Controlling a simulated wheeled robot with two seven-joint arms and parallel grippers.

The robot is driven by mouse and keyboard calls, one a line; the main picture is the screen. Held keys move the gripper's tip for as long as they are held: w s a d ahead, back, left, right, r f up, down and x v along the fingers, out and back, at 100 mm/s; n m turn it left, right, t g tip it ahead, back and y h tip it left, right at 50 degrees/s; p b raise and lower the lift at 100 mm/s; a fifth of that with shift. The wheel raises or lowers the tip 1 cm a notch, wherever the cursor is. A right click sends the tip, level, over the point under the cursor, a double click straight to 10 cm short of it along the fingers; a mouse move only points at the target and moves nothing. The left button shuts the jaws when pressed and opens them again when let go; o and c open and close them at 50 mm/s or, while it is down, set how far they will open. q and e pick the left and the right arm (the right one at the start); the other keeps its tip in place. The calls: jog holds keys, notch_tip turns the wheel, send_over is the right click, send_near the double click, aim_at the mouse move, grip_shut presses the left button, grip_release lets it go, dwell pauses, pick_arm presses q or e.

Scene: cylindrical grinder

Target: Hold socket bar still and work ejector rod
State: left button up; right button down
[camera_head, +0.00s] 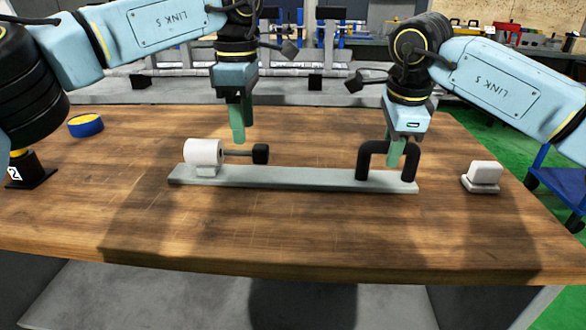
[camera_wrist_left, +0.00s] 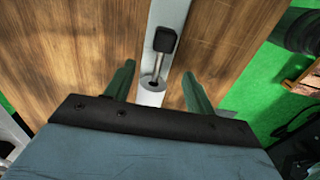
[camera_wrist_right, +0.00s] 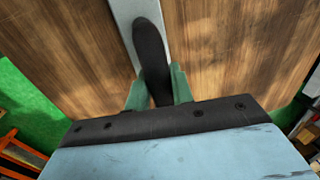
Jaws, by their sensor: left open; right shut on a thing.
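The socket bar (camera_head: 290,180) is a long flat grey bar lying on the wooden table. A white cylinder (camera_head: 203,152) stands on its left end, and the ejector rod (camera_head: 240,153) sticks out of it to the right, ending in a black knob (camera_head: 260,154). A black arched handle (camera_head: 365,160) stands on the bar's right end. My right gripper (camera_head: 397,152) is shut on the handle; the right wrist view shows the handle (camera_wrist_right: 150,50) between its fingers. My left gripper (camera_head: 240,125) is open and empty above the rod. In the left wrist view the knob (camera_wrist_left: 165,40) lies between and beyond the fingertips.
A white block (camera_head: 484,176) sits on the table right of the bar. A blue and yellow round item (camera_head: 85,125) lies at the back left. A black stand (camera_head: 30,172) is at the far left. The table front is clear.

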jog(key=c, duration=1.1)
grip_release()
jog(key=shift+c, duration=0.2)
notch_tip(320, 180, up, 12)
jog(key=s, duration=0.2)
jog(key=shift+s, duration=0.2)
